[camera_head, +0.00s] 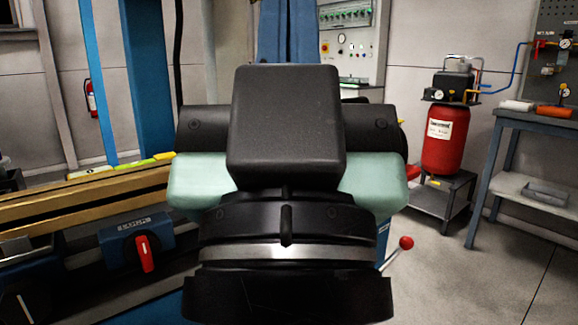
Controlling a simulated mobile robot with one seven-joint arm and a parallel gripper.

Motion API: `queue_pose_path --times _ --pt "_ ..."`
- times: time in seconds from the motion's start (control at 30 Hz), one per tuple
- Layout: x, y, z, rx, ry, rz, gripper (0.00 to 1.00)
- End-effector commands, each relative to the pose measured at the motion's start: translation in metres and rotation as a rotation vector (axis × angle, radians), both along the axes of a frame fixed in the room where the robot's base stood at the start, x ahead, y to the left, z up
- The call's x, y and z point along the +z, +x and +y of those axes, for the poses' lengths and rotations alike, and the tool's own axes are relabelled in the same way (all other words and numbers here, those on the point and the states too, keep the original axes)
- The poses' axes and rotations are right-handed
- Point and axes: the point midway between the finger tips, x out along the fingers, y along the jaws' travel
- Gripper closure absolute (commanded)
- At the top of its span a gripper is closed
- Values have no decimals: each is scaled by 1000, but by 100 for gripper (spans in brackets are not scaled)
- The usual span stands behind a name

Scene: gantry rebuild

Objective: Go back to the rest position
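The task names no object. Black and pale green links of my own arm fill the middle of the head view, close to the camera. They hide most of what stands straight ahead. My gripper and its fingers do not show, so I cannot see whether it is open or holds anything.
At left are a long bench with yellow-brown rails (95,200), a blue box with a red switch (137,246) and a blue column (149,80). At right are a red compressor tank (444,142) on a low stand, a workbench (545,122) and open grey floor (470,270).

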Motion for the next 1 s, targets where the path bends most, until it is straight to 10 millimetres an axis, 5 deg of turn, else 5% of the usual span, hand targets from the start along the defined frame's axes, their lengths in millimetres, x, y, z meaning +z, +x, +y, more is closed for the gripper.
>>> queue_pose_path --times 0.03,0.37,1.0 --pt "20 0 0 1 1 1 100" --pt "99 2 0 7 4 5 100" --pt "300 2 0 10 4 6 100"
